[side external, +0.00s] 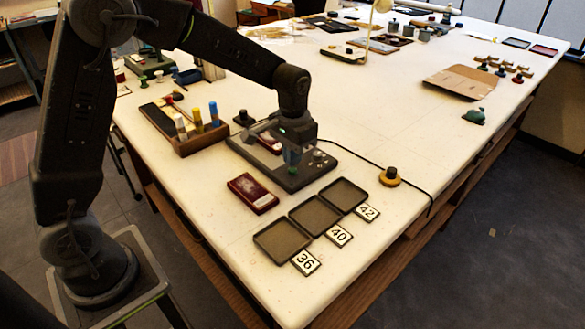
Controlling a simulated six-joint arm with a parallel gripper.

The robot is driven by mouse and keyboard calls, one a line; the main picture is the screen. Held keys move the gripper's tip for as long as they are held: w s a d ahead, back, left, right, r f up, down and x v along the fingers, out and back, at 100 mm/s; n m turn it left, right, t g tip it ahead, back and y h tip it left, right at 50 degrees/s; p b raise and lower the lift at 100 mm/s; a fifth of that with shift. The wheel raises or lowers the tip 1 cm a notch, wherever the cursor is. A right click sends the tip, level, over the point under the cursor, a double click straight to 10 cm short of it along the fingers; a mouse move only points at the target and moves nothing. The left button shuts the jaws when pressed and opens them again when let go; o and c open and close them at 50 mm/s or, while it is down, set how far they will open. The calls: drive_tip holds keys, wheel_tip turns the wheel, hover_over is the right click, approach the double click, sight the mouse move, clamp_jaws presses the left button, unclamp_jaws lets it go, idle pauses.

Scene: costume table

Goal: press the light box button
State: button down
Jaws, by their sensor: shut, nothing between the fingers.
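My gripper (293,168) is shut and empty, pointing down over a dark flat box (308,178) near the middle of the table. This box has small round pale knobs on its right part and looks like the light box, but I cannot be sure. A small greenish spot shows at the fingertips. I cannot tell whether the tips touch the box, and the gripper hides part of its top. A black knob on a yellow round base (390,178) stands to the right, beside a black cable.
A dark red case (253,193) lies in front of the box. Several shallow trays (282,240) with number cards line the near edge. A wooden rack (197,140) with coloured bottles stands left. A brown folder (461,83) lies far right. The table's right middle is mostly clear.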

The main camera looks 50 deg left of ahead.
drive_tip(key=shift+f, duration=1.1)
drive_tip(key=shift+r, duration=3.85)
drive_tip(key=shift+s+r, duration=0.1)
drive_tip(key=shift+r, duration=0.05)
drive_tip(key=s+r+t, duration=0.2)
drive_tip(key=s+r, duration=0.1)
drive_tip(key=s, duration=0.8)
drive_tip(key=s+r+t, duration=0.3)
drive_tip(key=s, duration=0.8)
drive_tip(key=shift+s+d+r+t, duration=0.2)
drive_tip(key=shift+s+r+t, duration=0.1)
drive_tip(key=shift+s, duration=0.05)
